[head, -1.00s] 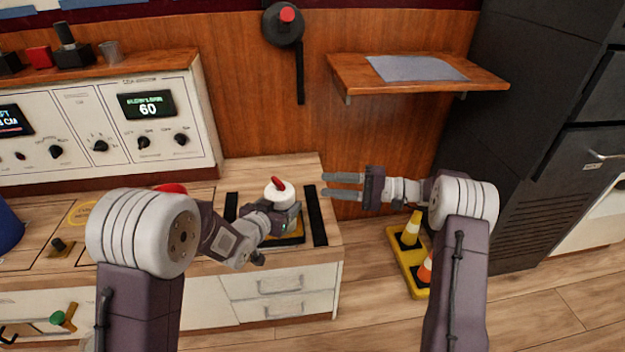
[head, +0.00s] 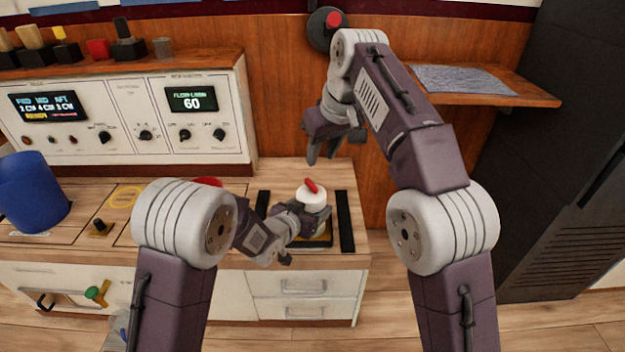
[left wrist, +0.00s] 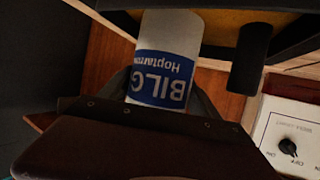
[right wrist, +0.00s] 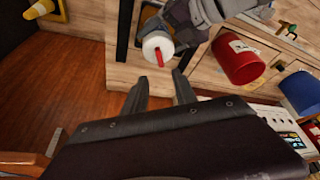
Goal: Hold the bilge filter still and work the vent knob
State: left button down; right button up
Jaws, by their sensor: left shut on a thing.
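The bilge filter (head: 311,197) is a white cylinder with a red vent knob (head: 310,186) on top, standing on the counter between two black strips. In the left wrist view its blue label (left wrist: 162,78) reads "BILG". My left gripper (head: 303,222) is shut around the filter's body from the front left. My right gripper (head: 324,150) is above and behind the filter, pointing down, apart from it. In the right wrist view its fingers (right wrist: 162,92) are spread and empty, with the white filter top (right wrist: 158,48) and red knob (right wrist: 159,57) beyond the fingertips.
A red container (right wrist: 237,60) stands left of the filter, mostly hidden behind my left arm in the head view. A blue bucket (head: 32,190) is at the far left. A control panel (head: 120,115) and a wall shelf (head: 480,88) bound the space behind.

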aim_at(311, 183)
jog(key=x, duration=1.1)
jog(key=shift+w+f, duration=0.1)
jog(key=shift+f, duration=0.3)
jog(key=shift+c, duration=0.3)
